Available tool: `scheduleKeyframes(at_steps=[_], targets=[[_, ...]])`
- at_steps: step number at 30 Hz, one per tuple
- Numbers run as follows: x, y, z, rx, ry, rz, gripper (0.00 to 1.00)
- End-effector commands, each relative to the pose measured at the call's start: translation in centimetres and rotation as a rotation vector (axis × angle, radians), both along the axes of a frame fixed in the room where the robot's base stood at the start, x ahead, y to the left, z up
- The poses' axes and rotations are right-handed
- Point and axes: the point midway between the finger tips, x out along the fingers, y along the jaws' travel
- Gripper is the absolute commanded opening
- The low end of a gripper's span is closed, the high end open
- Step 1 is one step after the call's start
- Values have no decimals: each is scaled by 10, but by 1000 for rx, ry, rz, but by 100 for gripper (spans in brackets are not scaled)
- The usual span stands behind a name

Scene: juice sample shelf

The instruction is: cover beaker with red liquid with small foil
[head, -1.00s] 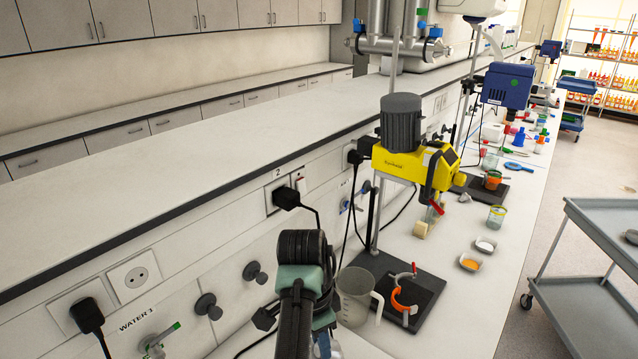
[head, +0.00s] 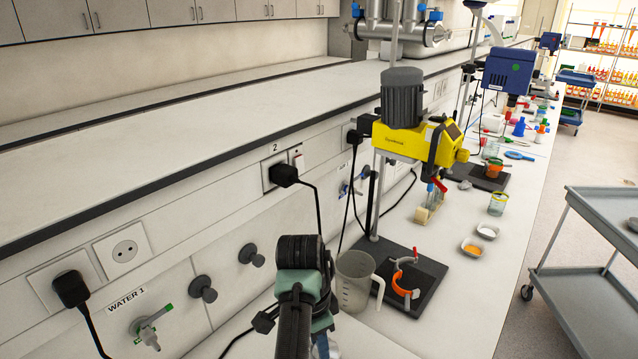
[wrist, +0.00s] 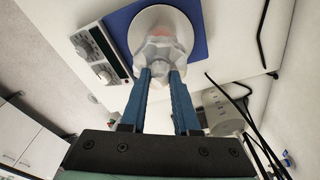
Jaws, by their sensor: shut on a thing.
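My gripper (wrist: 163,74) is in the wrist view, its two blue fingers shut on a crumpled, whitish foil piece (wrist: 163,52). A faint reddish patch shows at the far end of the foil. It may be the red liquid in the beaker, but the foil hides most of it. The foil is over or against this spot, above a white round plate (wrist: 137,38); I cannot tell whether it touches a rim. In the head view, my arm reaches down at the bottom edge and hides most of the gripper and foil.
The white plate sits on a blue-topped device with a control panel (wrist: 100,52). A clear plastic jug (head: 354,283) stands close by, with a dark stand base (head: 425,283) and orange clamp ring (head: 398,286) beside it. Black cables hang along the wall.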

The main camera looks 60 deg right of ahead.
Motion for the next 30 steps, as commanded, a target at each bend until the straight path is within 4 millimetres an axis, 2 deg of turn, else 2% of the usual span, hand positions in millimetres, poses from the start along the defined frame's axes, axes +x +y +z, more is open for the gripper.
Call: scheduleKeyframes(at_steps=[7,8,12,14,24,26,30], targets=[[0,0,-1,0,0,0,0],[0,0,-1,0,0,0,31],[0,0,-1,0,0,0,56],[0,0,-1,0,0,0,64],[1,0,2,-1,-2,0,64],[2,0,7,-2,-2,0,64],[4,2,31,-4,-5,-1,64]])
